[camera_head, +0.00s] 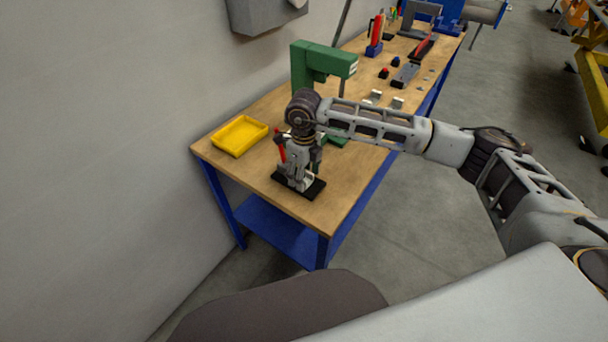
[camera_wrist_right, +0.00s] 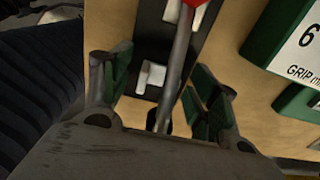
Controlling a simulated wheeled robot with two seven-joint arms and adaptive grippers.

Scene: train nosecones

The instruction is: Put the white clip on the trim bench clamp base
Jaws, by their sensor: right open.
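The black clamp base (camera_head: 313,191) lies flat near the front end of the wooden bench. It also shows in the right wrist view (camera_wrist_right: 153,38). A small white clip (camera_wrist_right: 151,77) appears to sit on the black base, between the fingers; whether it is seated cannot be told. A grey lever with a red grip (camera_wrist_right: 188,35) crosses beside the clip. My right gripper (camera_head: 298,180) points down over the base. In the wrist view its green-padded fingers (camera_wrist_right: 158,90) are spread on both sides of the clip and lever, apart from the clip. My left gripper is not in view.
A green press (camera_head: 325,60) stands behind my right gripper. A yellow tray (camera_head: 239,136) lies to the left by the wall. Light blocks (camera_head: 397,103) and several tools lie farther back. Bare wood (camera_head: 320,215) shows at the front corner.

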